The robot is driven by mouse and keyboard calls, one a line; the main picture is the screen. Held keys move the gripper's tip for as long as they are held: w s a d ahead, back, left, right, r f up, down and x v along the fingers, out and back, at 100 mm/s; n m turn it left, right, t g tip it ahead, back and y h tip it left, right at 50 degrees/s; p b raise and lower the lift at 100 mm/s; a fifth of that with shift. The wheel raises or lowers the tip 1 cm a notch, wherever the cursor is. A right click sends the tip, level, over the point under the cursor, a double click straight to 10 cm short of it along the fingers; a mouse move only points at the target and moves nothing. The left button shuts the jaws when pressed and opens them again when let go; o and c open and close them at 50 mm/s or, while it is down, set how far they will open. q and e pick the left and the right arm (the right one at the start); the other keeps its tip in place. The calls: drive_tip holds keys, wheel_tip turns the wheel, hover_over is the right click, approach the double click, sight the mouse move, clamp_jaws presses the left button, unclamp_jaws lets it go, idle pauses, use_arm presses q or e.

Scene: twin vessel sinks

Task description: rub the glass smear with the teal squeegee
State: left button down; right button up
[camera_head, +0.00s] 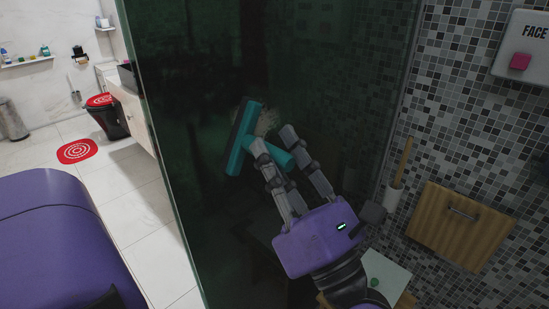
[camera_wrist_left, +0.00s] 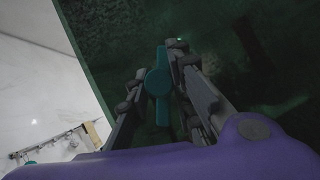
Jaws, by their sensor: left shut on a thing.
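The teal squeegee (camera_head: 237,150) is in my left gripper (camera_head: 273,148), its handle between the two fingers. Its long head is tilted and lies at or very near the dark glass panel (camera_head: 200,60); I cannot tell if it touches. The pale glass smear (camera_head: 267,121) shows just right of the upper part of the squeegee head, partly hidden by the squeegee and a finger. In the left wrist view the squeegee (camera_wrist_left: 158,83) sits between the fingers of my left gripper (camera_wrist_left: 157,75), in front of the dark glass. My right gripper is not in view.
A mosaic wall with a wooden-front box (camera_head: 460,226) and a white FACE box (camera_head: 522,58) is at right. A wooden-handled brush (camera_head: 402,165) stands near the glass. A red mat (camera_head: 76,151) lies on the open tiled floor at left, near a red-lidded toilet (camera_head: 104,112).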

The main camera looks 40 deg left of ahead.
use_arm(q)
drive_tip(key=shift+w+d, duration=0.2)
drive_tip(key=shift+w, duration=1.8)
drive_tip(key=shift+w+d, duration=0.1)
drive_tip(key=shift+w, duration=1.7)
